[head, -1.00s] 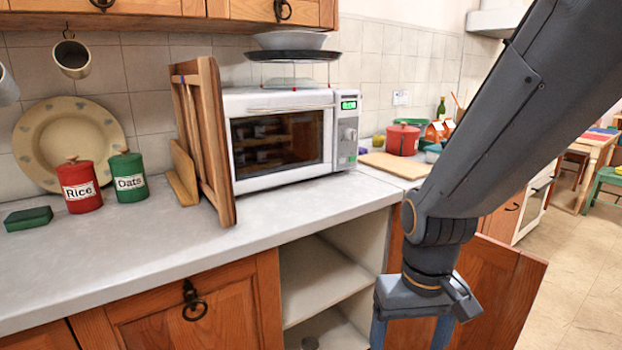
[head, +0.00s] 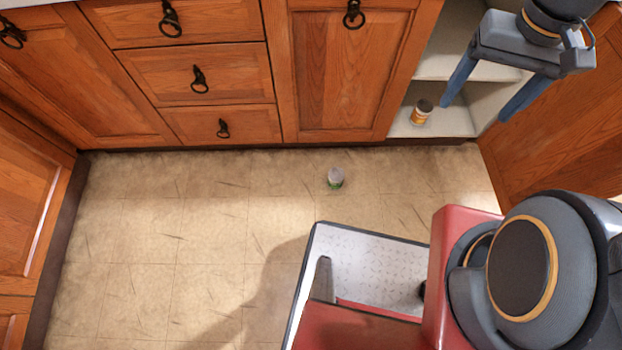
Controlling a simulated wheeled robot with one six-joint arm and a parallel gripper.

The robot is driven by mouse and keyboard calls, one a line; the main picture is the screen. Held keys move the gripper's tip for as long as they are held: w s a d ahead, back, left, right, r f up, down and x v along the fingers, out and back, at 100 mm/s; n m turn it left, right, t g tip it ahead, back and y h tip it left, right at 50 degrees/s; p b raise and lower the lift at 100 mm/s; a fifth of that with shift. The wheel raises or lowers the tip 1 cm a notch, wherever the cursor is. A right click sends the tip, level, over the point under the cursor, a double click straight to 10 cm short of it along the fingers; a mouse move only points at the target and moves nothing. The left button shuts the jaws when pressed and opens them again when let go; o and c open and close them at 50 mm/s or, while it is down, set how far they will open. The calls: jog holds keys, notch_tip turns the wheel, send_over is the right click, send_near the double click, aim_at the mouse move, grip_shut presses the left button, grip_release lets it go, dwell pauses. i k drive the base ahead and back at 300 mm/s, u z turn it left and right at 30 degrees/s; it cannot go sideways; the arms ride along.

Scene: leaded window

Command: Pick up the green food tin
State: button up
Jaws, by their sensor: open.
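A small tin (head: 335,179) with a pale grey top and a green lower part stands on the tiled floor, a little in front of the base cabinets. It is small in the picture and no label can be read. My gripper (head: 474,110) is at the upper right in front of the open cupboard, its two blue fingers spread and pointing down to the left. Nothing is between the fingers. It is up and to the right of the tin in the picture, well apart from it.
The open cupboard door (head: 555,130) juts out at the right. Closed wooden drawers (head: 200,80) line the back. The floor (head: 180,220) left of the tin is clear.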

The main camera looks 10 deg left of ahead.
aim_at(336, 175)
jog(key=z, duration=1.05)
jog(key=k, duration=1.25)
jog(key=u, duration=1.95)
jog(key=i, duration=0.5)
jog(key=u, duration=0.05)
